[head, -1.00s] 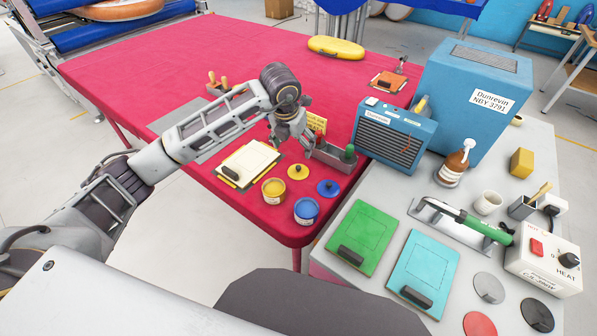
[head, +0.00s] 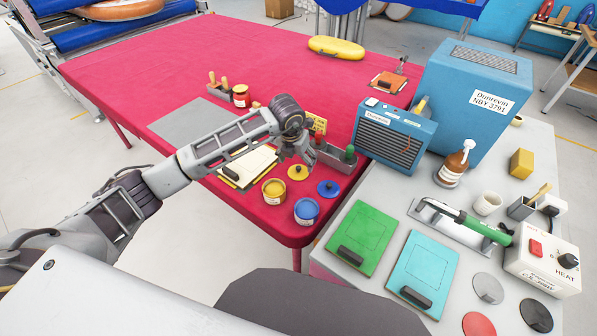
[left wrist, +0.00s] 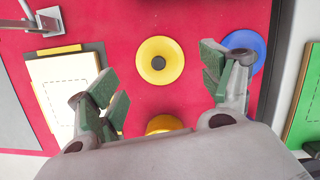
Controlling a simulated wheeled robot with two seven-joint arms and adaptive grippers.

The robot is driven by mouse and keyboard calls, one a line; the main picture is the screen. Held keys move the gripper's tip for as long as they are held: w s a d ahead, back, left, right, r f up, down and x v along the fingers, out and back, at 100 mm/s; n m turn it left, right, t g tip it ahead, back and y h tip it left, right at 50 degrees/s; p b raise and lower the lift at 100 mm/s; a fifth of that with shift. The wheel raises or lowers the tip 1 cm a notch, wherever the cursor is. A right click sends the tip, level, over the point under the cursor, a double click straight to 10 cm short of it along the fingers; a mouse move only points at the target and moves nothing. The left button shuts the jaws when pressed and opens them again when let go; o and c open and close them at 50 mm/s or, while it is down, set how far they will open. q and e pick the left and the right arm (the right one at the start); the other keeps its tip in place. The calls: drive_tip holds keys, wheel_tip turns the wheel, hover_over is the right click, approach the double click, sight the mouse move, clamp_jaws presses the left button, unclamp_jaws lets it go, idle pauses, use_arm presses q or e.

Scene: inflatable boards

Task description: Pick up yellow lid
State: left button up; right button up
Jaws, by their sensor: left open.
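The yellow lid (head: 298,172) is a small round disc with a dark knob, lying flat on the red table. In the left wrist view the yellow lid (left wrist: 160,60) lies ahead of and between the finger pads. My left gripper (head: 298,157) is above the table close to the lid, pointing down. In the left wrist view the left gripper (left wrist: 165,90) is open with nothing between its green pads. The yellow tin (head: 273,191) stands just in front of the lid; its edge shows in the wrist view. My right gripper is not seen.
A blue lid (head: 328,188) and blue tin (head: 306,211) are close on the right. A clipboard-like board (head: 248,166) lies on the left. A grey tray (head: 335,156) with bottles stands behind. The far red table (head: 200,70) is largely clear.

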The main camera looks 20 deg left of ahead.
sight(298, 169)
use_arm(q)
drive_tip(key=shift+f, duration=0.2)
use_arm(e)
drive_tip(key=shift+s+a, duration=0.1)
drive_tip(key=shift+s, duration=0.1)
use_arm(q)
drive_tip(key=shift+f, duration=0.65)
drive_tip(key=x, duration=0.2)
drive_tip(key=shift+a+f+p, duration=0.15)
drive_tip(key=shift+f+p, duration=0.2)
drive_tip(key=shift+f, duration=0.05)
drive_tip(key=shift+w+f, duration=0.2)
drive_tip(key=shift+f, duration=0.25)
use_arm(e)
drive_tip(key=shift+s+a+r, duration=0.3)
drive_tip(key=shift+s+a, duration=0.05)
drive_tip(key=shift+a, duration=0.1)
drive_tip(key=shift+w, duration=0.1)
use_arm(q)
drive_tip(key=c, duration=0.6)
drive_tip(key=shift+s, duration=0.1)
drive_tip(key=c, duration=0.7)
drive_tip(key=shift+s, duration=0.1)
drive_tip(key=shift+c, duration=0.9)
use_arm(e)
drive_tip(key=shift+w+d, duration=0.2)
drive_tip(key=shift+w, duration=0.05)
